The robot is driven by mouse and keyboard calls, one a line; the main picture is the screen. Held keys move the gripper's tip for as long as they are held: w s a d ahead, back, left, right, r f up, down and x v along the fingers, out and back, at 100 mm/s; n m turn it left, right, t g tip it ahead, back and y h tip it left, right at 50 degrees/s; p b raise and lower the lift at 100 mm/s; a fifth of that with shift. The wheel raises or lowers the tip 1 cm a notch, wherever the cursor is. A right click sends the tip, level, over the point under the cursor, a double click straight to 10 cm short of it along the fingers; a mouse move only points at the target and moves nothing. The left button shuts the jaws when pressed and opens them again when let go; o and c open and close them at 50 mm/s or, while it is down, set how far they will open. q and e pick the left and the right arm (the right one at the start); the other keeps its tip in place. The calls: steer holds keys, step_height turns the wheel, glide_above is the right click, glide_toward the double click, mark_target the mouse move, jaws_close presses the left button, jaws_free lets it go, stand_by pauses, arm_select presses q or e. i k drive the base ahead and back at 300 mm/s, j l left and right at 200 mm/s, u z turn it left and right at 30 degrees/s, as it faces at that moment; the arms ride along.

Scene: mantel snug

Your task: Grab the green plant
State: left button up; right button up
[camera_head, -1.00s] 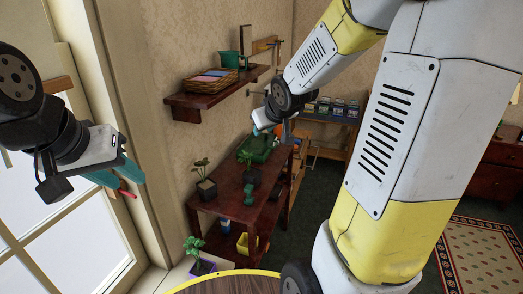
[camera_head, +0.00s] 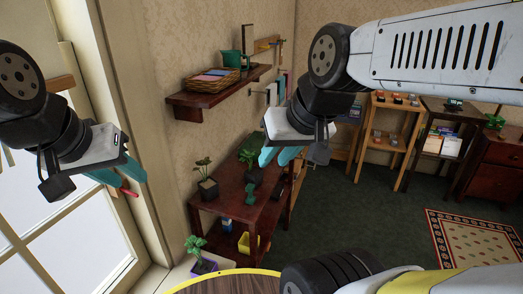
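Several green plants are in view. Another, in a dark pot (camera_head: 208,189), stands on the left of the dark red shelf table. My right gripper (camera_head: 278,158) is raised over the shelf table area, teal fingers apart and empty.
The dark red shelf table (camera_head: 228,208) holds a yellow box (camera_head: 245,243) on its lower level. A wall shelf (camera_head: 217,93) carries a basket (camera_head: 209,82). The round table (camera_head: 226,285) is at the bottom. Dark floor (camera_head: 360,215) and a patterned rug (camera_head: 478,246) lie right.

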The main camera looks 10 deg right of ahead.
mark_target(253, 175)
steer(key=i+l+u, duration=0.1)
steer(key=l+u, duration=1.05)
